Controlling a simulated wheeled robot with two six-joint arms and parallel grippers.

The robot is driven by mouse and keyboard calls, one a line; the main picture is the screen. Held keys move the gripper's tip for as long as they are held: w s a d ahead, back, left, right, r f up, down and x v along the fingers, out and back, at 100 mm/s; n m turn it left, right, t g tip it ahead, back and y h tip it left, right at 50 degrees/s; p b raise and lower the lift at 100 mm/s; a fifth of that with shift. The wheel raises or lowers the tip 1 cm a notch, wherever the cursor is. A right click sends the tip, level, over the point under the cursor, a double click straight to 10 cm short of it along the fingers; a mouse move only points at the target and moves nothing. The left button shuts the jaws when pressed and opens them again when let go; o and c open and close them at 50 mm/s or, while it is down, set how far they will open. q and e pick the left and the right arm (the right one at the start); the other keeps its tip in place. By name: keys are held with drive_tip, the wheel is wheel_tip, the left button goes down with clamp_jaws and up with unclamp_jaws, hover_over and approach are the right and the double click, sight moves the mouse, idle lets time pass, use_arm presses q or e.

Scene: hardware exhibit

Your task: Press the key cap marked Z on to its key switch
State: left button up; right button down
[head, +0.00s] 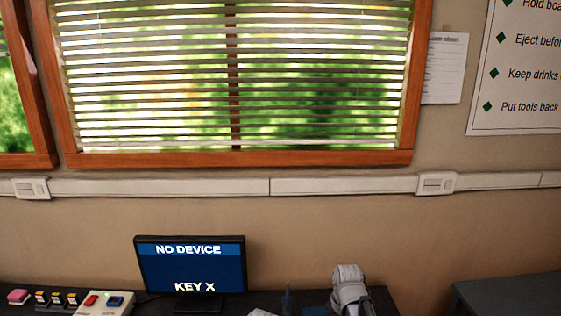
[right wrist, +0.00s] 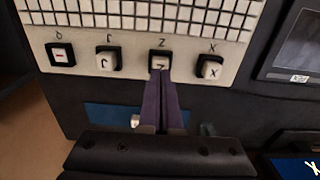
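In the right wrist view a beige board (right wrist: 85,40) carries a row of black key switches under printed letters. The white key cap marked Z (right wrist: 160,62) is on the switch below the printed Z, its lower part covered by my fingertips. My right gripper (right wrist: 160,78) has its two dark purple fingers together, with the tips at the cap's near edge. I cannot tell whether they touch it or whether the cap is fully down. My left gripper is in neither view.
In the head view a monitor (head: 190,268) reads "NO DEVICE" and "KEY X". A box with red and blue parts (head: 103,301) stands left.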

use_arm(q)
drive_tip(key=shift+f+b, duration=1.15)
use_arm(e)
drive_tip(key=shift+f, duration=1.1)
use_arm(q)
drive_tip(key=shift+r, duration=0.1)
use_arm(e)
drive_tip(key=shift+r, duration=0.1)
drive_tip(key=shift+r+p, duration=3.5)
drive_tip(key=shift+p, duration=0.1)
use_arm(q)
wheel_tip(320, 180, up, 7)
use_arm(e)
drive_tip(key=s+a+n+h, duration=0.1)
drive_tip(key=s+a+n, duration=0.2)
drive_tip(key=s+a, duration=0.7)
drive_tip(key=s, duration=0.4)
drive_tip(key=shift+s+a, duration=0.2)
drive_tip(key=shift+a, duration=0.05)
